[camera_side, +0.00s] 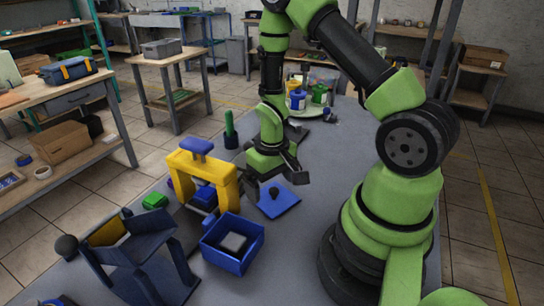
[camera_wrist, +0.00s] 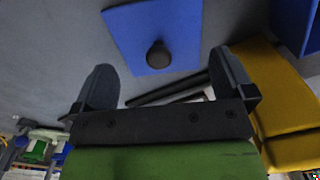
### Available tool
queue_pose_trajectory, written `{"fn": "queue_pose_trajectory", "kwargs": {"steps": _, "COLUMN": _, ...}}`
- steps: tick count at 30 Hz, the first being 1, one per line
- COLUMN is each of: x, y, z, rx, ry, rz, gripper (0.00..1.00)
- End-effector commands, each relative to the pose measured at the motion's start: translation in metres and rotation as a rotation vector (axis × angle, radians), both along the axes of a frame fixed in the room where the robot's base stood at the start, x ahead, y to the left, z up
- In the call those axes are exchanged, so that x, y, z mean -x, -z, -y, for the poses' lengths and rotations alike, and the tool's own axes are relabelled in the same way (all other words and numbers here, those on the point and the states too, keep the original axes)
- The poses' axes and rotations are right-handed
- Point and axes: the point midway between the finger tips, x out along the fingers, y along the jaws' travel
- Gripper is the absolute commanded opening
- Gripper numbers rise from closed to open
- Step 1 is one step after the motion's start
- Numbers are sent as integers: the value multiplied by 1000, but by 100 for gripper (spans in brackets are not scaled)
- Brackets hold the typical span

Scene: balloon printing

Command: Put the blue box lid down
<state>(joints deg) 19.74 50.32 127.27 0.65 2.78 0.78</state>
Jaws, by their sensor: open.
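The blue box lid (camera_side: 283,207) is a flat square plate with a round black knob. It lies on the grey table in the side view, just in front of my gripper (camera_side: 284,172). In the wrist view the lid (camera_wrist: 125,30) is at the top, with its knob (camera_wrist: 158,54) toward my gripper (camera_wrist: 163,78). My fingers are spread wide, with nothing held between them; the knob appears just beyond the fingertips. The open blue box (camera_side: 224,260) stands to the left of the lid, with a pale block inside.
A yellow arch with a blue top (camera_side: 225,172) stands close to the left of the lid; its yellow part (camera_wrist: 285,110) fills the right of the wrist view. A dark blue stand (camera_side: 150,245) is at the front left. Bottles (camera_side: 298,98) stand farther back.

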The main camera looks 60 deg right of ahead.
Motion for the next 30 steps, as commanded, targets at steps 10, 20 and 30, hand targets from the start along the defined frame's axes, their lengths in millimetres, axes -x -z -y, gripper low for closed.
{"fn": "queue_pose_trajectory", "kwargs": {"steps": 10, "x": 0, "y": -68, "z": 0, "rx": 3, "ry": 0, "rz": 6, "gripper": 100}}
{"fn": "queue_pose_trajectory", "kwargs": {"steps": 20, "x": -1, "y": -100, "z": -2, "rx": 4, "ry": -1, "rz": 17, "gripper": 100}}
{"fn": "queue_pose_trajectory", "kwargs": {"steps": 30, "x": 13, "y": -209, "z": -52, "rx": -2, "ry": 0, "rz": 300, "gripper": 100}}
